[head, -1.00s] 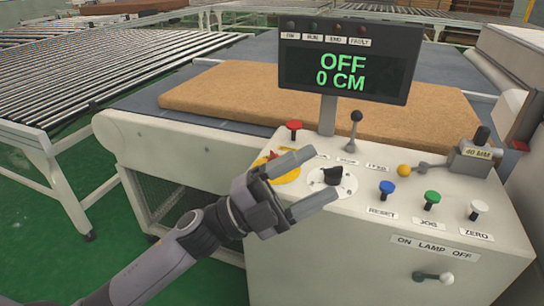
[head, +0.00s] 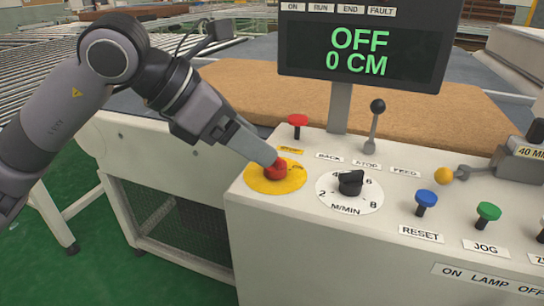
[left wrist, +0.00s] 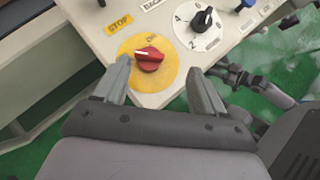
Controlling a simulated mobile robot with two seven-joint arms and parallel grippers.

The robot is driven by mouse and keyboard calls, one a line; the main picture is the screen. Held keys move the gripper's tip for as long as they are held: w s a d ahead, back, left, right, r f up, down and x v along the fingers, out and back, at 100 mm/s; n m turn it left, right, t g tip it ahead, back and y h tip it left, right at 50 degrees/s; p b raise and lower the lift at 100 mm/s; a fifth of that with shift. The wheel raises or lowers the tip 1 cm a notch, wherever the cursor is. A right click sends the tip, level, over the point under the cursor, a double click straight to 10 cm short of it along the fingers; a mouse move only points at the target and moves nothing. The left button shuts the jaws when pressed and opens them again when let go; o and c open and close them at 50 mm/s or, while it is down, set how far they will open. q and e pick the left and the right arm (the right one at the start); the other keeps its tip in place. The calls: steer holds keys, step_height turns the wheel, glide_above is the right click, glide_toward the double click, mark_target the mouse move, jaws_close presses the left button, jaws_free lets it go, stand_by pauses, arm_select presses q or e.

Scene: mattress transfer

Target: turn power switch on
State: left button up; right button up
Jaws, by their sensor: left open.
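The power switch is a red rotary knob (head: 276,171) with a pale pointer line, on a yellow disc (head: 262,184) at the left of the control panel. My left gripper (head: 270,158) comes down over it from the upper left. In the left wrist view, the red knob (left wrist: 148,60) lies just ahead of my open left gripper (left wrist: 160,82), nearer the left finger. Contact cannot be told. The display (head: 360,52) reads OFF and 0 CM. Dark parts, probably my right arm, show at the right of the left wrist view; its jaws are unclear.
A red stop button (head: 297,121) stands behind the disc, and a black speed dial (head: 350,186) beside it. A black-knobbed lever (head: 376,115), a blue reset button (head: 426,199) and a green jog button (head: 488,212) are further right. A brown mattress (head: 240,95) lies behind.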

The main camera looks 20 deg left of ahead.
mark_target(275, 164)
arm_select(q)
steer(key=shift+w+a+r+y, duration=0.1)
steer(key=shift+w+a+y, duration=0.2)
steer(key=shift+a, duration=0.1)
steer(key=shift+w, duration=0.1)
steer(key=x, duration=0.6)
steer(key=shift+w+d+f, duration=0.2)
steer(key=shift+f, duration=0.1)
steer(key=c, duration=1.1)
